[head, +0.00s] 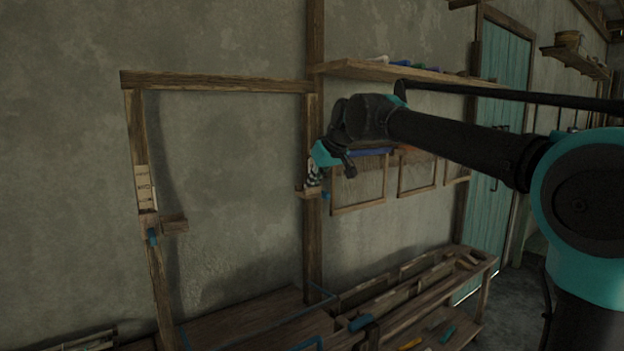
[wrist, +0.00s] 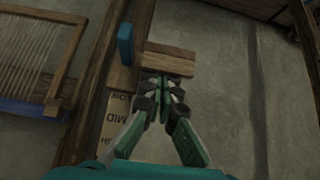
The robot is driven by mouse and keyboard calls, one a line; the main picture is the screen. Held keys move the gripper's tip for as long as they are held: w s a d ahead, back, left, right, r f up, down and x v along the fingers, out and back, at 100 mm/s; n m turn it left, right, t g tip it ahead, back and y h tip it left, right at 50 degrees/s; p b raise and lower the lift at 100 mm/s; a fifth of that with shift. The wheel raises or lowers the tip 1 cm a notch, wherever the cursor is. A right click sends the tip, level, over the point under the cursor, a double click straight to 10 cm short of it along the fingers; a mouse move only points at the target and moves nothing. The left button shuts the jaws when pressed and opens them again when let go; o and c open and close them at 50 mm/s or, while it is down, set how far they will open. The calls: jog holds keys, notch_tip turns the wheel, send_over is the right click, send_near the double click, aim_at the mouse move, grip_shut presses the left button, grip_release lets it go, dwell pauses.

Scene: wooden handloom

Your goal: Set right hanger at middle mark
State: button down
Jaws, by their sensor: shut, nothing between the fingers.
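The right hanger (head: 302,193) is a small wooden block on the right upright of the loom frame, mostly hidden in the head view by my gripper (head: 315,179). In the wrist view, which is upside down, the hanger's block (wrist: 169,59) sticks out sideways, with a blue knob (wrist: 125,45) at its side. The pale mark card (wrist: 117,122) reads LOW, MID and HI. The hanger stands at the LOW end, away from MID. My gripper (wrist: 160,82) is shut and empty, its fingertips at the block's upper edge; whether they touch it I cannot tell.
The left hanger (head: 172,225) sits on the left upright, below its own card (head: 143,185). A shelf (head: 350,69) and small hanging frames (head: 358,190) are at the right post, near my arm. A wooden bench (head: 420,305) stands below. The space between the uprights is open.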

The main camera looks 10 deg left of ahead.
jog(key=shift+f, duration=0.85)
jog(key=shift+r, duration=1)
jog(key=s+d, duration=0.6)
jog(key=d, duration=0.1)
jog(key=shift+s+d, duration=0.25)
jog(key=shift+s, duration=0.1)
